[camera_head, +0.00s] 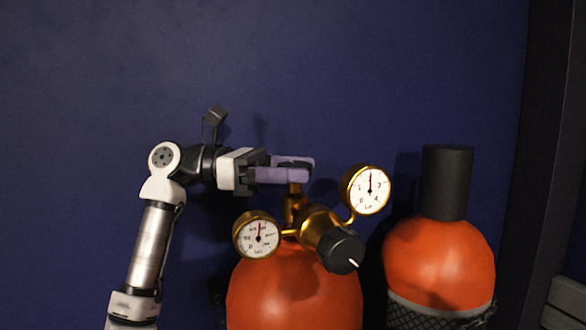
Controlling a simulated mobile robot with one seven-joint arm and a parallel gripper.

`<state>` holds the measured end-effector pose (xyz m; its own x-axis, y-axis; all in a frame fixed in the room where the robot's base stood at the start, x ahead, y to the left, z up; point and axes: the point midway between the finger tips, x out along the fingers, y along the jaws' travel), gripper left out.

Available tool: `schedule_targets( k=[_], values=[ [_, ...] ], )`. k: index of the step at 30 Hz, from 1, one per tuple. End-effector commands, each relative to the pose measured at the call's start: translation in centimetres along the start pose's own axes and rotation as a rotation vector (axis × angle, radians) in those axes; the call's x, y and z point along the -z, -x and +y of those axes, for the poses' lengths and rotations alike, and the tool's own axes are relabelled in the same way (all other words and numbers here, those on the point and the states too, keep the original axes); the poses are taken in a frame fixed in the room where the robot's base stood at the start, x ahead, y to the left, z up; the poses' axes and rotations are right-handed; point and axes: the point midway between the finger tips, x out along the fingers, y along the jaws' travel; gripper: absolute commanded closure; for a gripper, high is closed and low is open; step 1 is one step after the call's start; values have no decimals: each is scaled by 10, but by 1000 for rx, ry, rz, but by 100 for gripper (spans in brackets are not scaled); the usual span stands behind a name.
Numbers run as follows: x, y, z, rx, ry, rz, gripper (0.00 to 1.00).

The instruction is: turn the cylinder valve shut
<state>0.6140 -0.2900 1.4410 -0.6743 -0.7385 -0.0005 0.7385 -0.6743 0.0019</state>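An orange gas cylinder (295,290) stands at bottom centre. A brass valve stem (294,207) rises from its top, joined to a brass regulator (318,225). My gripper (294,168) comes in level from the left, with its two purple fingers at the top of the stem. One finger is nearer the camera and the other behind it. The valve's handle is not seen; the fingers hide whatever sits between them. I cannot tell whether they grip it.
Two round gauges (258,235) (368,190) and a black knob (341,250) with a white mark stick out from the regulator, close below and right of my gripper. A second orange cylinder (440,262) with a black cap (446,182) stands right. A dark blue wall (300,70) is behind.

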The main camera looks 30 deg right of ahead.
Motion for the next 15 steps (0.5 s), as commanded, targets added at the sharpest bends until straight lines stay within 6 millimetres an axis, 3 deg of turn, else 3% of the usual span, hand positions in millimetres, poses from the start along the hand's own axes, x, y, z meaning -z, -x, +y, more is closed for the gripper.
schedule_targets(
  k=[11, 15],
  values=[
    [-1, 0, 0, 0, 1, 0, 30],
    [-10, 0, 0, 0, 0, 1, 30]
  ],
)
